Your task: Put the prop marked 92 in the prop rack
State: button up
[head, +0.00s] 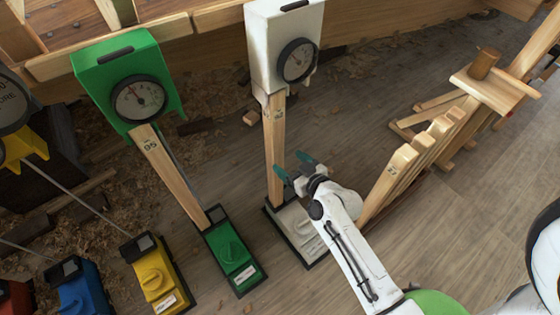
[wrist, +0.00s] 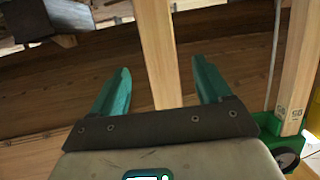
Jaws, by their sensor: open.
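My gripper (head: 294,165) is open, at the lower part of a wooden prop (head: 274,140) under the white gauge head. In the wrist view this prop (wrist: 156,50) shows between the two spread fingers (wrist: 158,85); I cannot tell how deep it sits between them. Its small mark is too blurred to read. A second wooden prop (head: 168,172) stands under the green gauge head, with a mark that looks like 95; it also shows at the right in the wrist view (wrist: 298,70). The apparent prop rack (head: 425,145), at the right, has several leaning wooden pieces.
The white gauge head (head: 287,30) and green gauge head (head: 125,80) sit above the props, with white (head: 298,232) and green (head: 232,250) bases below. A yellow base (head: 155,275) and blue base (head: 80,290) stand left. The plank hull (head: 190,30) runs behind.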

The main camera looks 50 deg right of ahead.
aim_at(272, 147)
jog(key=x, duration=1)
jog(key=shift+w+d, duration=0.1)
jog(key=shift+w, duration=0.15)
jog(key=shift+c, duration=0.3)
grip_shut()
jog(key=shift+r, duration=0.5)
jog(key=shift+s, duration=0.15)
dwell(0.6)
jog(key=shift+s+a+b, duration=0.35)
jog(key=shift+s, duration=0.9)
jog(key=shift+s+a+b, duration=0.3)
jog(key=shift+s+a, duration=0.1)
jog(key=shift+s, duration=0.8)
jog(key=shift+s+a+b, duration=0.35)
jog(key=shift+s, duration=0.9)
jog(key=shift+r, duration=0.1)
